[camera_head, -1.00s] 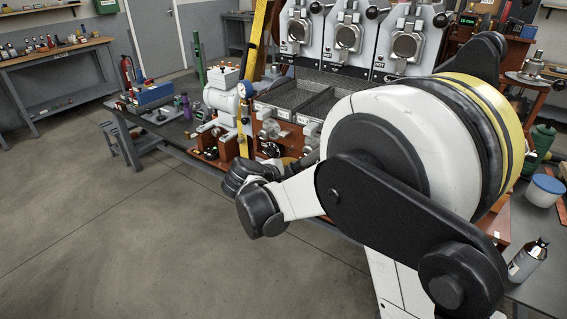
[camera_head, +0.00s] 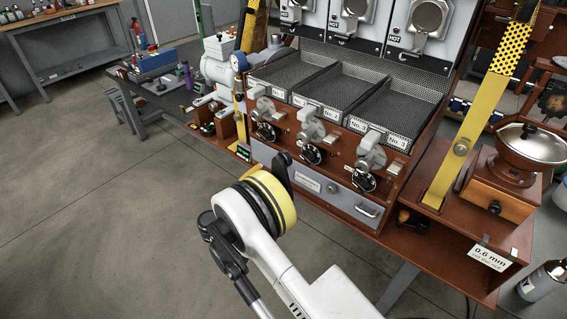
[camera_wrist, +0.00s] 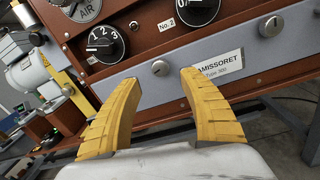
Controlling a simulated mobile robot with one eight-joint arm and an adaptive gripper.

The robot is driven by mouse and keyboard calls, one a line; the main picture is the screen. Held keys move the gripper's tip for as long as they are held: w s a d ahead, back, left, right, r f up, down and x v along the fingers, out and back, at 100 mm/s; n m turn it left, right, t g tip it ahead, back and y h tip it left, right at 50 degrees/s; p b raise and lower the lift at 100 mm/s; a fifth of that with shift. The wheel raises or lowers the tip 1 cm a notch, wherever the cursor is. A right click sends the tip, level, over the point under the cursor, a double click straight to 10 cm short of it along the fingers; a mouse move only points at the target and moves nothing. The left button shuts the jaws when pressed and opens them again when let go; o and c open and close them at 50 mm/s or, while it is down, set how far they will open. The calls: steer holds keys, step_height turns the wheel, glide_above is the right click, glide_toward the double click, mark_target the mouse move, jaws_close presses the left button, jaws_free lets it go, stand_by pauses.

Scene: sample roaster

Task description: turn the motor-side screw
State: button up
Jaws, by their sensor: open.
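In the wrist view a grey front panel (camera_wrist: 205,65) crosses the wooden machine front and carries a nameplate (camera_wrist: 218,66). A slotted round screw (camera_wrist: 160,68) sits left of the nameplate, and a second screw (camera_wrist: 270,26) sits right of it. The left screw is on the side of the white motor unit. My gripper (camera_wrist: 160,77) is open and empty; its yellow fingers stand apart, with the left screw framed between their tips. Contact is not visible. In the head view the panel (camera_head: 365,192) and right screw (camera_head: 332,188) show; my arm hides the left screw and my fingers.
Black numbered dials (camera_wrist: 103,44) sit just above the panel. In the head view several trays (camera_head: 340,100) and levers (camera_head: 312,130) lie above. The white motor unit (camera_head: 217,65) stands left, and a grinder (camera_head: 525,150) right. The floor in front is clear.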

mark_target(280, 163)
steer(key=b+x, duration=0.2)
steer(key=x, duration=0.5)
steer(key=shift+w+d, duration=0.15)
steer(key=shift+w, duration=0.05)
jaws_close()
